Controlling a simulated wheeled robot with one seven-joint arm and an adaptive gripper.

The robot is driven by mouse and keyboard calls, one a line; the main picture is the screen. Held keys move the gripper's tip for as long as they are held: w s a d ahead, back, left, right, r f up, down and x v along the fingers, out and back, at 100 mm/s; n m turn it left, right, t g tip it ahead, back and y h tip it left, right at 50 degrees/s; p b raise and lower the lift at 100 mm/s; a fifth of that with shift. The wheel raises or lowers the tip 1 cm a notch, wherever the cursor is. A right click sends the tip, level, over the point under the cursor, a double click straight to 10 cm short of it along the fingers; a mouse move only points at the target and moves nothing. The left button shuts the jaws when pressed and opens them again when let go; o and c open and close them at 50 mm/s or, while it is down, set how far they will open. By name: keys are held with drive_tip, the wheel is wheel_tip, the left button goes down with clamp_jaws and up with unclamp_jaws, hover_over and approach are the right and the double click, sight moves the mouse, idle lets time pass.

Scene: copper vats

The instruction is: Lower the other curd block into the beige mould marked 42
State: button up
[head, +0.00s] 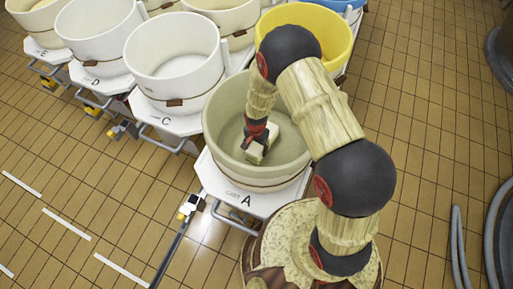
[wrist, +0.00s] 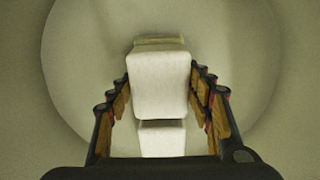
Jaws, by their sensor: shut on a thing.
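My gripper (head: 258,138) reaches down inside a greenish-beige round mould (head: 221,112) on the cart marked A. Its fingers are shut on a pale curd block (wrist: 160,85), with one finger on each side of it. In the head view the block shows low inside the mould; I cannot tell whether it touches the floor. In the wrist view a second white block-like shape (wrist: 162,138) lies just below the held block, and a yellowish edge (wrist: 160,43) shows above it. No number 42 is readable on the mould.
A yellow vat (head: 334,34) stands just behind the mould. White vats on carts stand to the left, the nearest on cart C (head: 172,75). A rail handle (head: 178,236) juts from cart A.

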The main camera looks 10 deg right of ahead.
drive_tip(key=o, duration=1.5)
drive_tip(key=shift+o, duration=0.2)
wheel_tip(320, 180, up, 12)
drive_tip(key=s+d+r+n+g, duration=0.1)
drive_tip(key=s+r+n+g, duration=0.1)
drive_tip(key=s+n, duration=0.3)
drive_tip(key=s+d+r+n+t, duration=0.1)
drive_tip(key=s+d+r+t, duration=0.1)
drive_tip(key=r, duration=1)
drive_tip(key=s+d+r+n+t, duration=0.1)
drive_tip(key=s+d+r+t, duration=0.2)
drive_tip(key=s+r, duration=0.4)
drive_tip(key=s+d+r+n+t, duration=0.1)
drive_tip(key=s+d+r+t, duration=0.1)
drive_tip(key=r, duration=1.6)
drive_tip(key=shift+s+d+t, duration=0.3)
drive_tip(key=shift+s+d, duration=0.55)
drive_tip(key=shift+s, duration=0.4)
